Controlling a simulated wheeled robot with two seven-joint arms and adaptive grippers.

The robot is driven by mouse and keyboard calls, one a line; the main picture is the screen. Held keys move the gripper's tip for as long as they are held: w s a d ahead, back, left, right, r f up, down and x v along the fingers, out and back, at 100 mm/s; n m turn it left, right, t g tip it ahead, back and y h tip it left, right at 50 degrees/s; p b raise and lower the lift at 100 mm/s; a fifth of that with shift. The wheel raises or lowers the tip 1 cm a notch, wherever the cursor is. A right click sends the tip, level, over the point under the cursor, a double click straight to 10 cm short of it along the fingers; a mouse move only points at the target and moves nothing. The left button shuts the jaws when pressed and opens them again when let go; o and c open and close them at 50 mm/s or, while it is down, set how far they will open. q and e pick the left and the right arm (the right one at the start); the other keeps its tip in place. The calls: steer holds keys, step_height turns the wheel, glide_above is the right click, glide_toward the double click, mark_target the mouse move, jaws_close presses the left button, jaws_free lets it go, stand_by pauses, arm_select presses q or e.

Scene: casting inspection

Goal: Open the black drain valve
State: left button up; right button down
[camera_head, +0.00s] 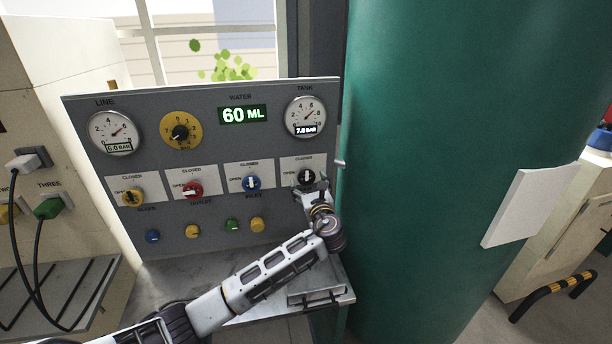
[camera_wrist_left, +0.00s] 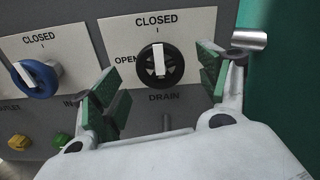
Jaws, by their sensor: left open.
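The black drain valve (camera_head: 306,177) is the rightmost knob on the grey panel. In the left wrist view the drain valve (camera_wrist_left: 159,64) shows its white handle pointing up to the CLOSED mark, with OPEN to its left and DRAIN below. My left gripper (camera_head: 312,187) is just in front of the valve. In the wrist view its green-padded fingers (camera_wrist_left: 158,84) are open, one on each side of the knob and apart from it. My right gripper is not in view.
A short metal stub (camera_wrist_left: 249,39) juts out close to the right finger. The green tank (camera_head: 430,200) stands right of the panel.

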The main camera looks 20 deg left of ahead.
mark_target(307, 179)
arm_select(q)
steer(key=shift+p+x, duration=0.45)
steer(key=shift+x, duration=2.05)
steer(key=c, duration=1.1)
steer(key=shift+o, duration=0.2)
